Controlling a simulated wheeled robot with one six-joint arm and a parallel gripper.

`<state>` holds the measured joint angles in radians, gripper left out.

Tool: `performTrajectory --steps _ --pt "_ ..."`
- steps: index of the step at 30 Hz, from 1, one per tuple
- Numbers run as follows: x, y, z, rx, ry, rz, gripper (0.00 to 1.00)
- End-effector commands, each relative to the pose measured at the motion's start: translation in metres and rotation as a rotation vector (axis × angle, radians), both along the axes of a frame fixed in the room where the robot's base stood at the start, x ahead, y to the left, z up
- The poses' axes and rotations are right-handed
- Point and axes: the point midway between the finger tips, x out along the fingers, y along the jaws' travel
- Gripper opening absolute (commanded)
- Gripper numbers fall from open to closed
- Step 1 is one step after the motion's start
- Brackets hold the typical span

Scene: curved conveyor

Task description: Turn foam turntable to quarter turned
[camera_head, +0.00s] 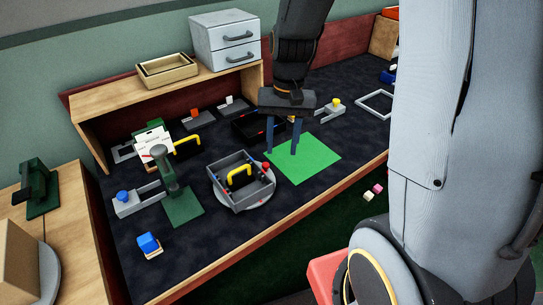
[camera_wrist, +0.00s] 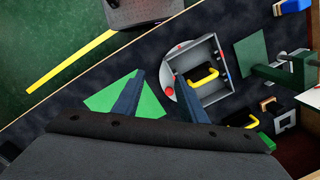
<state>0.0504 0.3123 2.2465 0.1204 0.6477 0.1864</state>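The turntable is a pale round disc (camera_head: 263,198) on the dark bench mat. A grey open tray (camera_head: 232,200) with a yellow handle (camera_head: 239,177) inside sits on it. A red knob (camera_head: 265,165) shows at its right side. The wrist view shows the disc (camera_wrist: 167,87) and the grey tray (camera_wrist: 210,92) beside my fingers. My gripper (camera_head: 282,152) is open and empty, with its two blue fingers apart, pointing down near the back edge of the green sheet (camera_head: 312,160), to the right of the tray. In the wrist view, my gripper (camera_wrist: 159,76) partly covers the disc.
A green press-like stand (camera_head: 181,200) is left of the tray, and a blue block (camera_head: 149,244) lies front left. A black bin (camera_head: 246,127) is behind my fingers. A wooden shelf (camera_head: 150,94) with a drawer unit (camera_head: 226,40) stands at the back. The mat in front is clear.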

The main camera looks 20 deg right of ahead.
Motion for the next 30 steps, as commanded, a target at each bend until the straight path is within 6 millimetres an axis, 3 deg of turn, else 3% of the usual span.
performTrajectory --steps 1,6,12,19,30 --pt "0.017 -0.003 -0.007 0.016 0.037 -0.064 0.38" --pt "0.064 -0.007 -0.031 0.069 0.150 -0.275 0.38" --pt "0.099 -0.010 -0.055 0.115 0.248 -0.445 0.38" --pt "0.112 -0.009 -0.068 0.135 0.292 -0.513 0.38" --pt "0.098 0.006 -0.114 0.136 0.296 -0.515 0.38"
